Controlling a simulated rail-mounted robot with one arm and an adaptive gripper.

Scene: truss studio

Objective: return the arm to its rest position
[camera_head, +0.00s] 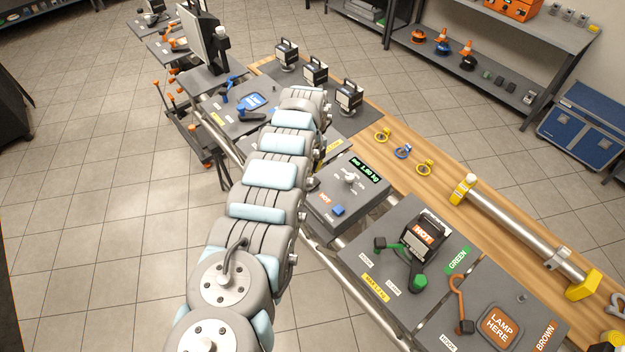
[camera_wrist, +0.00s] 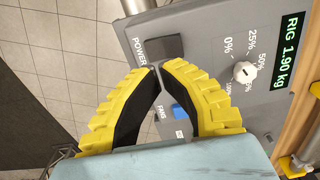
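My arm (camera_head: 268,175) reaches out from the bottom of the head view over the near edge of the bench, bent in several segments. Its far end hides my gripper in that view. In the wrist view my gripper (camera_wrist: 158,70) shows two curved yellow fingers with black inner pads. Their tips come together with almost no gap, and nothing is seen between them. The fingers are in front of the grey control panel (camera_wrist: 205,65); the distance to it is hard to tell.
The control panel (camera_head: 325,218) has a dial (camera_head: 350,180), a blue switch (camera_head: 338,210) and a display reading RIG 1.90 kg. A lamp labelled HOT (camera_head: 426,238) stands right of it. Several black lamps stand at the back. A metal tube (camera_head: 520,232) lies along the bench.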

